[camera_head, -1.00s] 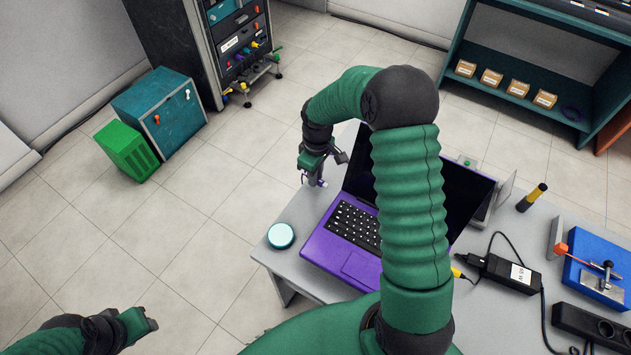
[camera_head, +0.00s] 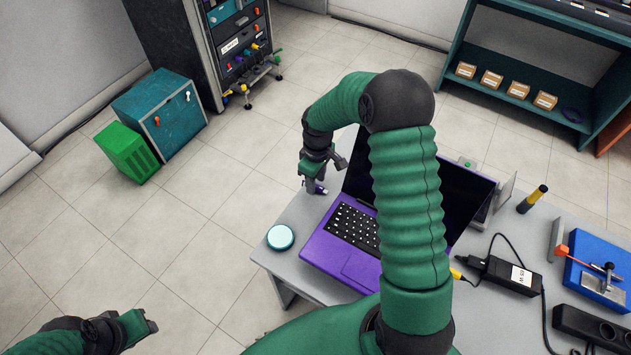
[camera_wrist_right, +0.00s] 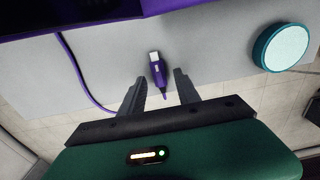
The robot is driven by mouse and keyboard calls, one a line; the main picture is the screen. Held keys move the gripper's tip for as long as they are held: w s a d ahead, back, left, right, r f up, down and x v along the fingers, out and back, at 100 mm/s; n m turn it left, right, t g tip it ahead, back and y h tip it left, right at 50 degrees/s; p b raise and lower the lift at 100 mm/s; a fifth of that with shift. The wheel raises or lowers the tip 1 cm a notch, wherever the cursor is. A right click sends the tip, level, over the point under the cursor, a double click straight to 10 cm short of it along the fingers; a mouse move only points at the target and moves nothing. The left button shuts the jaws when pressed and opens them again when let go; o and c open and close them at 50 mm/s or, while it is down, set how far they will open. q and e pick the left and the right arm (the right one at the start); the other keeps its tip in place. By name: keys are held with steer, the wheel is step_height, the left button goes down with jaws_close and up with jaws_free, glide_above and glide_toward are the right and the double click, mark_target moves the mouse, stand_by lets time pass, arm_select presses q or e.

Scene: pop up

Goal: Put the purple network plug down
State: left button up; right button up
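The purple network plug (camera_wrist_right: 158,72) has a pale tip and lies on the grey table, close to its edge. In the head view the plug (camera_head: 321,190) shows just beside my right gripper (camera_head: 313,184). In the right wrist view the fingers of my right gripper (camera_wrist_right: 157,93) are spread apart, with a gap on each side of the plug. The plug lies between and slightly beyond the fingertips. A purple cable (camera_wrist_right: 74,67) runs on the table at the left of that view. My left gripper (camera_head: 146,324) is low at the left, over the floor, away from the table.
A purple laptop (camera_head: 343,250) stands open beside the plug, partly hidden by my right arm. A round teal-rimmed disc (camera_head: 280,237) sits at the table's near-left corner. A black power adapter (camera_head: 510,275) and a blue fixture (camera_head: 600,275) are at the right.

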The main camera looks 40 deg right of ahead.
step_height(320, 180, up, 11)
steer(key=p, duration=0.1)
steer(key=s+a+m+t, duration=0.2)
steer(key=s+a+m, duration=0.2)
steer(key=s+a, duration=0.9)
steer(key=shift+s+a+f+m, duration=0.3)
steer(key=shift+s+f, duration=0.05)
steer(key=shift+s, duration=0.3)
